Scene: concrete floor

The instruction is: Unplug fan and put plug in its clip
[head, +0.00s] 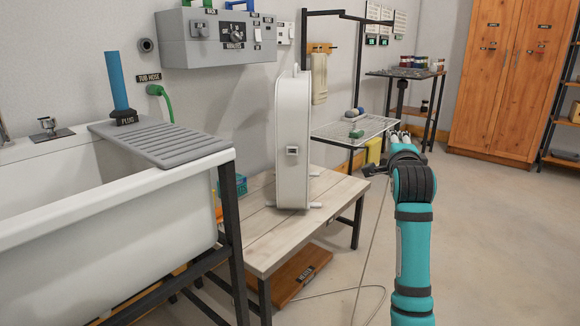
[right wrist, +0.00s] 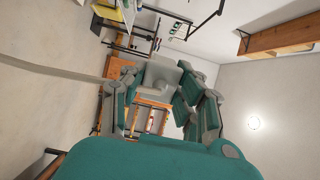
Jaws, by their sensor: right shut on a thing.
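The white fan (head: 278,140) stands upright on a wooden bench, seen nearly edge-on. A small pale fitting (head: 292,152), possibly the clip, is on its narrow side and looks empty. My right gripper (head: 398,138) is to the right of the fan, apart from it, its fingers partly hidden by my wrist. In the right wrist view its fingers are shut on a pale grey block (right wrist: 160,78), which looks like the plug. A grey cord (right wrist: 55,66) runs to the gripper there. In the head view the cord (head: 372,240) hangs from the gripper to the floor. My left gripper is not in view.
A bathtub (head: 110,235) with a grey slatted board (head: 165,142) fills the left. The wooden bench (head: 262,235) stands beside it. A wire rack (head: 350,128) is behind the fan. A wooden cabinet (head: 505,75) stands at the back right. The right floor is open.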

